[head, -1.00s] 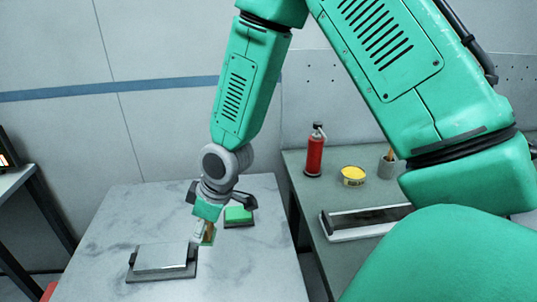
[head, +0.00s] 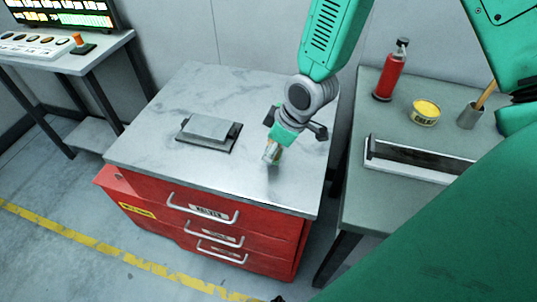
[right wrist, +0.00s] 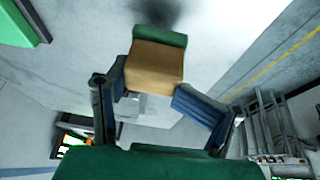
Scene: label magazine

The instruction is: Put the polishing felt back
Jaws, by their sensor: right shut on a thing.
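My right gripper (head: 277,141) points down over the right part of the grey marble-like worktop (head: 180,93). It is shut on a small block, which I take as the polishing felt (head: 271,154). In the right wrist view the felt (right wrist: 155,65) is tan with a green end and sits between the two fingers (right wrist: 160,100). The felt looks just above the worktop; I cannot tell whether it touches. A green pad with a dark edge (right wrist: 18,25) shows at the upper left of the wrist view; in the head view the arm hides it. My left gripper is not in view.
A grey metal block on a dark base (head: 208,130) sits left on the worktop. Red drawers (head: 205,225) are below. On the right bench stand a red bottle (head: 391,73), a yellow tin (head: 425,112), a brush cup (head: 470,116) and a long dark-topped tray (head: 415,163).

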